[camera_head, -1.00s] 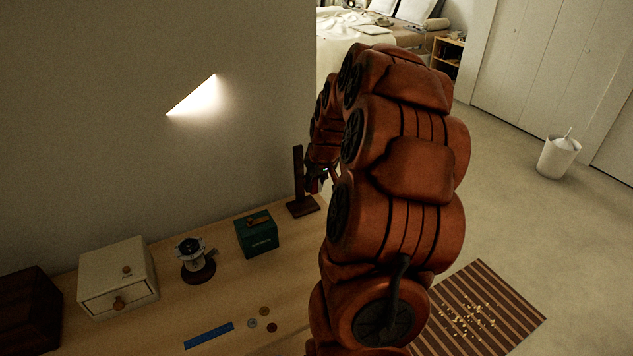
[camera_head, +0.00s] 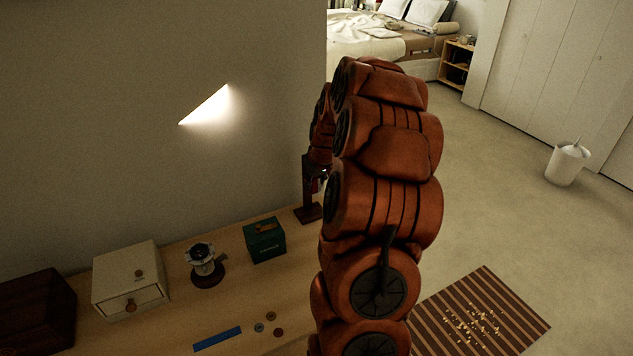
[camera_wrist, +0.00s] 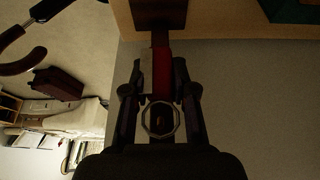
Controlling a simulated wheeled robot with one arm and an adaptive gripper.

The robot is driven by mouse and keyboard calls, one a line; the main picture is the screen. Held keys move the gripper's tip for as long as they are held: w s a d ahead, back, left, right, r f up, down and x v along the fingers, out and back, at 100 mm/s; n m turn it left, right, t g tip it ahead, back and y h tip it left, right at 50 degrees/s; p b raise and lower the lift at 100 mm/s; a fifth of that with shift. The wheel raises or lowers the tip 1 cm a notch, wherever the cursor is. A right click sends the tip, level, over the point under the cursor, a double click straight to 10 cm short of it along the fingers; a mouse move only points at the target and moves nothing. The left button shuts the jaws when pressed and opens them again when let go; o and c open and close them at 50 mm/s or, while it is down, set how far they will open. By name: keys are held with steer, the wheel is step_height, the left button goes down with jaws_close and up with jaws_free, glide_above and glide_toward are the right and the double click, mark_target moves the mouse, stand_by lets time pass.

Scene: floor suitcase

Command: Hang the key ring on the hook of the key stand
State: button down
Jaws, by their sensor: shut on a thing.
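The key stand (camera_head: 307,213) is a dark brown post on a square base, at the right end of the wooden surface by the wall. Its base (camera_wrist: 158,13) shows at the top of the wrist view; its hook is hidden. My gripper (camera_wrist: 160,82) is shut on the key ring (camera_wrist: 146,124), a pale metal ring between the fingers. A red piece and a grey strip show past it towards the stand's base. In the head view my gripper (camera_head: 317,180) overlaps the post, largely hidden by my arm. I cannot tell whether the ring touches the stand.
A green box (camera_head: 265,243), a metal device on a round base (camera_head: 206,268), a cream drawer box (camera_head: 130,283) and a dark wooden box (camera_head: 38,312) line the surface. A blue strip (camera_head: 217,339) and several small discs lie in front. The wall (camera_head: 160,170) stands close behind.

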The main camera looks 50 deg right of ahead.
steer(key=shift+w, duration=0.25)
steer(key=shift+w+d+f+b, duration=0.3)
steer(key=shift+w+f+b, duration=0.1)
steer(key=shift+w+b, duration=0.25)
stand_by(0.3)
steer(key=c, duration=0.9)
jaws_free()
steer(key=shift+o, duration=0.2)
steer(key=v, duration=1.2)
steer(key=shift+a, duration=0.1)
